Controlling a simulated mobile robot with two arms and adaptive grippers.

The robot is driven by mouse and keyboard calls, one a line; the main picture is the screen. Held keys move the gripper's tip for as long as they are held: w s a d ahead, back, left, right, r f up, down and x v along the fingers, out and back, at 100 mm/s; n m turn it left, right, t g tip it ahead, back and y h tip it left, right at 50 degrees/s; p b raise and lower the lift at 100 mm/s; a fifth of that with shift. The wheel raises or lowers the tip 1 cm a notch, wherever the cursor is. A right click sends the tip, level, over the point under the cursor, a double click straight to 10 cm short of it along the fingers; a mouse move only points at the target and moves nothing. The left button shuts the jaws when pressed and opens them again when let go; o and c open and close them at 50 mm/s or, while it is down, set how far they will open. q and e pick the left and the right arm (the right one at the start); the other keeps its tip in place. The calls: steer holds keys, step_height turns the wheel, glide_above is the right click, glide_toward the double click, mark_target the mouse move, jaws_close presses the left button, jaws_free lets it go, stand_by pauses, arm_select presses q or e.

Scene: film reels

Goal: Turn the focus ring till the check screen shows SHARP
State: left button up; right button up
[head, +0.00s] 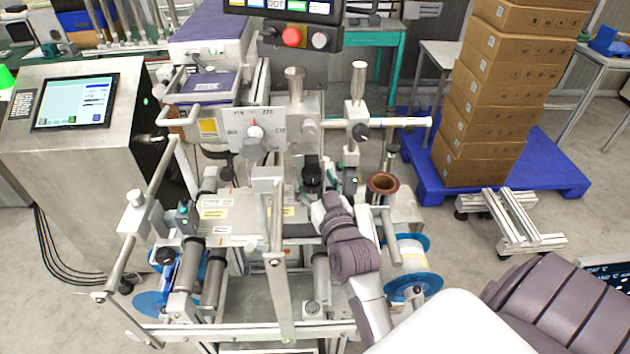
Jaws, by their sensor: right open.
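My right arm reaches in from the lower right over the reel machine. My right gripper (312,170), small and dark, is at the middle of the machine, pointing away from me. It is open, but its fingertips are hard to make out against the dark parts around them. I cannot pick out the focus ring for sure; it may be among those parts. A touch screen (75,102) shows at the left and a cut-off screen (285,6) at the top. I read SHARP on neither and cannot tell which is the check screen. My left gripper is not in view.
A dial plate (240,140) with a knob and metal posts stand just behind my right gripper. A brown-rimmed core (383,185) and a blue reel (412,285) are to its right. Stacked cartons (500,110) stand on a blue pallet (560,170) farther right.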

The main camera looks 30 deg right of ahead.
mark_target(315, 177)
step_height(315, 177, up, 10)
stand_by(0.5)
stand_by(0.5)
